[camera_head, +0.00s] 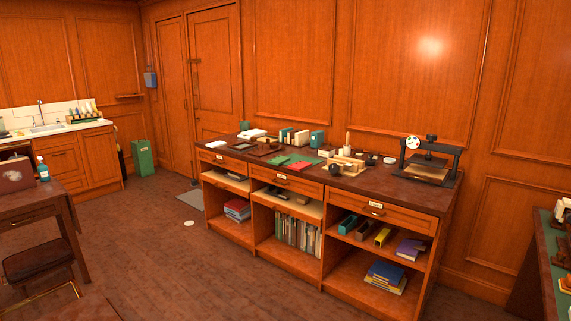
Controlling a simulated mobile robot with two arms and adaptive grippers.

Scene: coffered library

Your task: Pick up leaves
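I cannot make out any leaves for certain at this distance. Flat green (279,159) and red (299,163) pieces lie on the top of the long wooden cabinet (222,168); I cannot tell whether they are leaves, cloth or covers. A small white round thing (189,223) lies on the floor left of the cabinet. Neither of my grippers is in view.
The cabinet holds books (298,234) and boxes on open shelves. A black-framed device (430,160) stands at its right end. A desk (40,213) and chair (38,262) stand at left, a green-topped table (549,262) at right. The floor (150,260) between is mostly clear.

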